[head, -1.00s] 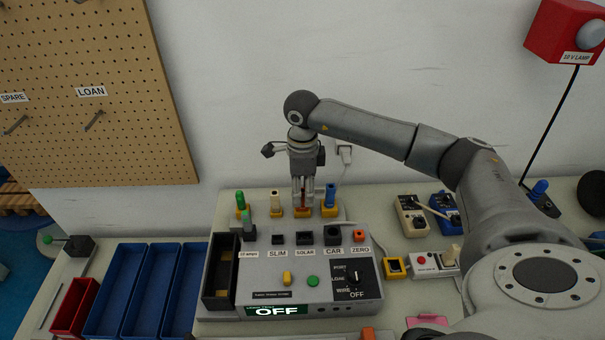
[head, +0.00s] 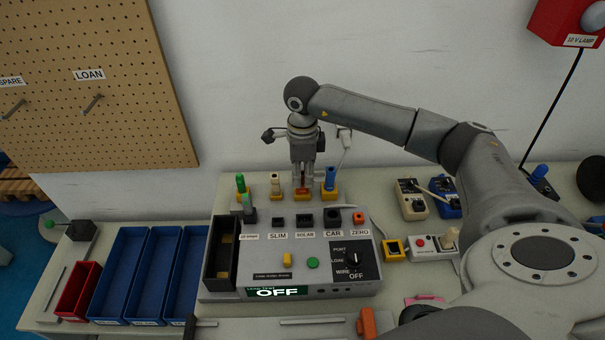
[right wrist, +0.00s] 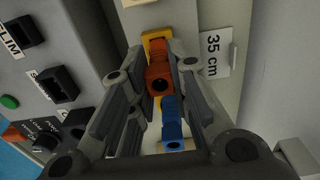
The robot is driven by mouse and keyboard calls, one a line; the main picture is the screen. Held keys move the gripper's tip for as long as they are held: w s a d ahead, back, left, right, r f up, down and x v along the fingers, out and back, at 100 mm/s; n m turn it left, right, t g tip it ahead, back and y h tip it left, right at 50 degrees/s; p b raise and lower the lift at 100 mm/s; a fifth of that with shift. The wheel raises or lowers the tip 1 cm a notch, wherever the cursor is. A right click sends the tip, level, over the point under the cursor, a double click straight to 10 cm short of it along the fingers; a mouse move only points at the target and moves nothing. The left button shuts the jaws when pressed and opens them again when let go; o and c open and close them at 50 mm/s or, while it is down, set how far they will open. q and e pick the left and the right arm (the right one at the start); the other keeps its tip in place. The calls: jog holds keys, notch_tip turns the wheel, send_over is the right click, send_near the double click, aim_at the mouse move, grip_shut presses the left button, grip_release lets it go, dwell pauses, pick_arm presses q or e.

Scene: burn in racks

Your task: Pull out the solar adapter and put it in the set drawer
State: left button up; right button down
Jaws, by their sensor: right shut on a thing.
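My right gripper (head: 302,184) points straight down behind the grey tester and is shut on an orange-red adapter (right wrist: 159,78). The adapter is at a yellow holder (right wrist: 156,42), behind the socket labelled SOLAR (head: 304,221). I cannot tell how deep it sits in the holder. No label shows on the adapter. A blue adapter (head: 330,179) stands in the holder to its right and also shows in the right wrist view (right wrist: 171,122). I cannot make out which part is the set drawer. My left gripper is not in view.
Green (head: 240,183) and cream (head: 275,181) adapters stand left of the gripper. The tester (head: 290,291) fills the middle, with an open dark compartment (head: 208,262) at its left. Blue bins (head: 126,275) and a red bin (head: 76,290) lie further left. Pedals (head: 411,206) stand to the right.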

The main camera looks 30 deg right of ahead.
jog(key=shift+r+p, duration=0.5)
jog(key=shift+r, duration=0.35)
dwell(1.1)
jog(key=shift+r+p, duration=0.45)
jog(key=shift+r, duration=0.45)
